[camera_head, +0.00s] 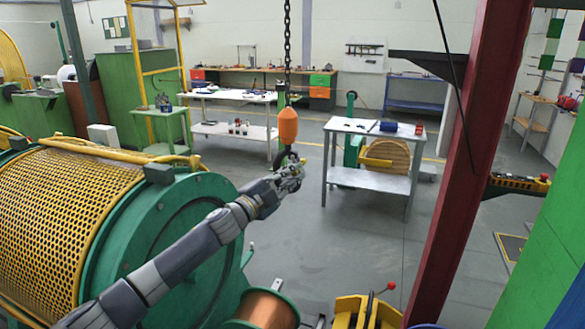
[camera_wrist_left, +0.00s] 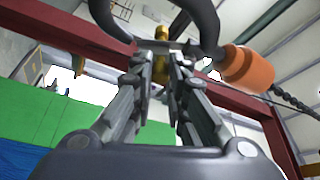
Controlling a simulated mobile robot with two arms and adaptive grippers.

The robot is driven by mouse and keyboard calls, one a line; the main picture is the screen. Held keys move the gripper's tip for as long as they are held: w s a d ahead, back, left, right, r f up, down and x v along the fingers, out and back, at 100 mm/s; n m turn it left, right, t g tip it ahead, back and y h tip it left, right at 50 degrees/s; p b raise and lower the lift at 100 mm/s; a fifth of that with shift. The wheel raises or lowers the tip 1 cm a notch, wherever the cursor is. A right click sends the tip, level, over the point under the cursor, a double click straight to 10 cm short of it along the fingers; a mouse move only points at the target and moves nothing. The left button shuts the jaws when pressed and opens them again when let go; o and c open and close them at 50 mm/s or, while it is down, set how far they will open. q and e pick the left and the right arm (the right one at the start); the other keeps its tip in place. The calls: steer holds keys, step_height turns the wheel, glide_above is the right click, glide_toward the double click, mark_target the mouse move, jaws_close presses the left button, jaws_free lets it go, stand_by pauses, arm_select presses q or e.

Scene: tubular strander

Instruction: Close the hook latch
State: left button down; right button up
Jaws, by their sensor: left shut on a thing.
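The orange hook block (camera_head: 288,125) hangs on a dark chain, with the black hook (camera_head: 283,157) below it. In the left wrist view the hook (camera_wrist_left: 208,22) curves across the top, and the orange block (camera_wrist_left: 248,68) is to the right. The brass-yellow latch (camera_wrist_left: 161,68) shows between my fingertips there. My left gripper (camera_head: 299,168) is at the hook, its fingers close together on the latch. The fingers hide part of the latch, and I cannot tell whether its tip touches the hook. My right gripper is not in view.
The chain (camera_head: 287,45) runs up out of view. A green strander with a yellow mesh guard (camera_head: 60,220) fills the left. A red column (camera_head: 465,170) stands at right. A grey table (camera_head: 372,130) stands behind the hook, with open floor between.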

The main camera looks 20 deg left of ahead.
arm_select(q)
steer(key=shift+a+m+g+p, duration=0.1)
steer(key=shift+m+g+p, duration=0.2)
steer(key=shift+m, duration=0.1)
steer(key=c, duration=1.6)
jaws_free()
steer(key=shift+o, duration=0.2)
steer(key=v, duration=1.2)
steer(key=shift+f, duration=0.15)
